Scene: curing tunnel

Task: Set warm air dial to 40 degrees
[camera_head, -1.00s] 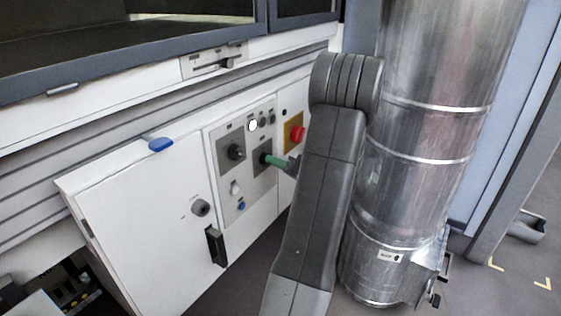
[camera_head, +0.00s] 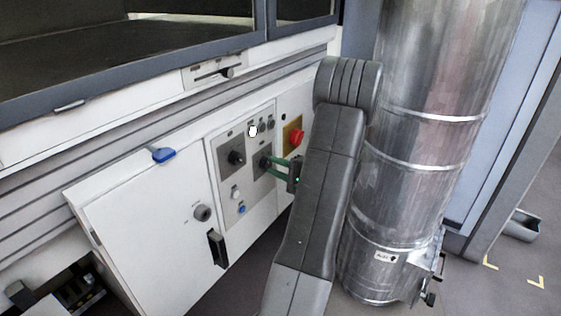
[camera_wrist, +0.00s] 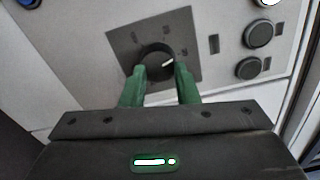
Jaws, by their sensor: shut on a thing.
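The control panel (camera_head: 230,185) on the white cabinet has two black dials on dark square plates. The left dial (camera_head: 237,157) is free. My gripper (camera_head: 270,165) has its green fingers on the right dial (camera_head: 262,161). In the wrist view my gripper (camera_wrist: 160,74) is shut on this round dark dial (camera_wrist: 156,56), one finger on each side, in front of its dark plate (camera_wrist: 122,38). A short white mark shows on the dial near the right finger. The scale and any numbers are not readable, and the fingers hide part of the dial.
A lit white lamp (camera_head: 253,131) and dark buttons are above. A large metal duct (camera_head: 400,215) stands right of my arm. A black door handle (camera_head: 216,248) is lower left.

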